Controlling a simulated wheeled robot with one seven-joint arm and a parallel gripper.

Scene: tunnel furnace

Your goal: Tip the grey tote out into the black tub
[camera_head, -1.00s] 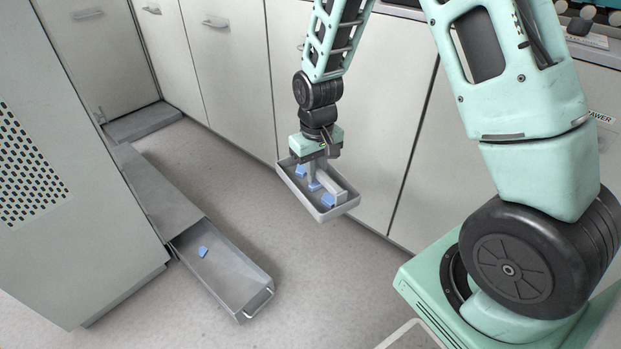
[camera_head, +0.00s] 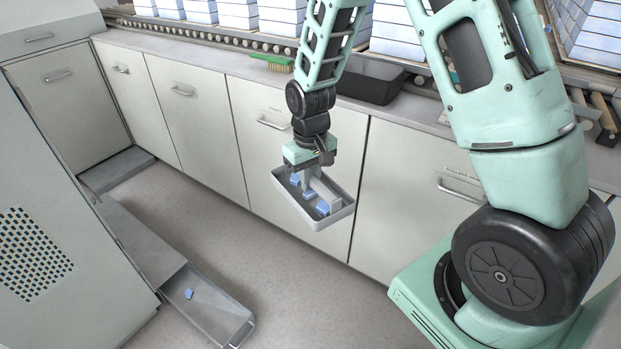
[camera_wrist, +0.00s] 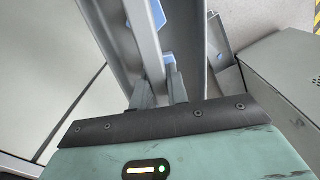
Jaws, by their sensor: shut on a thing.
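The grey tote (camera_head: 322,222) is a shallow tray with several blue pieces (camera_head: 322,208) in it. My gripper (camera_head: 309,180) is shut on the grip bar in its middle and holds it roughly level in front of the cabinet doors, below counter height. In the wrist view the two fingers (camera_wrist: 159,88) close on this grey bar (camera_wrist: 147,40), with blue bits beside it. The black tub (camera_head: 370,84) stands on the counter behind, up and right of the tote, partly hidden by my arm. Its inside is hard to see.
The counter (camera_head: 225,67) carries a green brush (camera_head: 272,62) left of the tub. Behind run rollers with stacked white-blue blocks (camera_head: 238,14). The floor between is clear.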

